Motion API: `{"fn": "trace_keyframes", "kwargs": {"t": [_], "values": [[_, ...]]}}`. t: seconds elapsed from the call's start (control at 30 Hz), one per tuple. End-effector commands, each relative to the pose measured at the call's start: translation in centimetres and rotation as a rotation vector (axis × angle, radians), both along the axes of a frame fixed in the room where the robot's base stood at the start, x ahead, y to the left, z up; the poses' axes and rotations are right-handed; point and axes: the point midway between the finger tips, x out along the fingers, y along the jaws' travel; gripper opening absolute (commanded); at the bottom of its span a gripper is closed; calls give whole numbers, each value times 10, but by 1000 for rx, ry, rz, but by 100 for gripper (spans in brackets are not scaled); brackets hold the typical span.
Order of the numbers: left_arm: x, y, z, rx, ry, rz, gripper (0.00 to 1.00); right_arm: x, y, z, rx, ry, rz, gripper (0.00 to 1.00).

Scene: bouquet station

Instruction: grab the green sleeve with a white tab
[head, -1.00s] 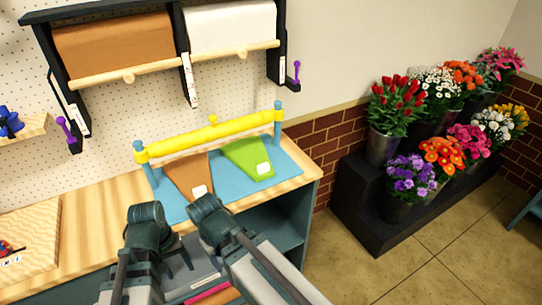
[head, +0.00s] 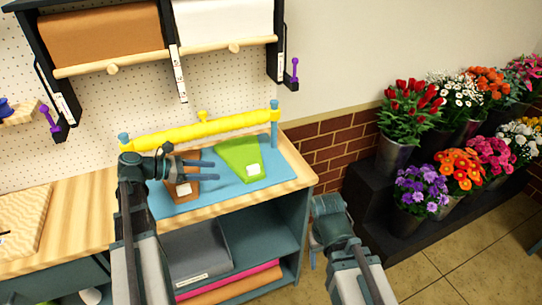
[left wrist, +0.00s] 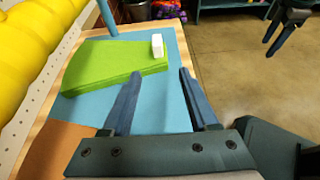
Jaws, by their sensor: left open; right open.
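The green sleeve (head: 236,154) lies flat on the blue mat (head: 270,180), with its white tab (head: 253,169) at the narrow near end. In the left wrist view the green sleeve (left wrist: 105,65) is a thick wedge, its white tab (left wrist: 157,45) standing up at the right end. My left gripper (head: 216,170) is open and empty, left of the sleeve's narrow end. In the left wrist view its fingertips (left wrist: 160,76) are just short of that end, apart from it. My right gripper (head: 314,258) is open, off the table's right front; it also shows in the left wrist view (left wrist: 273,44).
A brown sleeve (head: 187,190) with a white tab lies partly under my left gripper. A yellow roll (head: 180,132) on blue posts runs behind the mat. Shelves (head: 262,235) are below the tabletop. Flower buckets (head: 395,155) stand at right.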

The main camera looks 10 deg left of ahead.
Motion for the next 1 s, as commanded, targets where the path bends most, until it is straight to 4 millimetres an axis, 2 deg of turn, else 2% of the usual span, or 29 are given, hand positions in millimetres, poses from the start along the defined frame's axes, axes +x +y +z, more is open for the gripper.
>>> {"fn": "trace_keyframes", "kwargs": {"t": [0.1,0.23,0.5,0.7,1.0], "values": [[0,4,2,-16,4,13,60,0,0,0,0,0,0,64],[4,-4,-3,-14,3,9,60,0,0,-5,0,0,0,64],[30,-42,-24,-12,3,6,60,0,0,-25,0,0,0,64],[43,-60,-31,-12,4,7,60,0,0,-33,0,0,0,64],[46,-65,-32,-12,3,8,60,0,0,-33,0,0,0,64]]}}
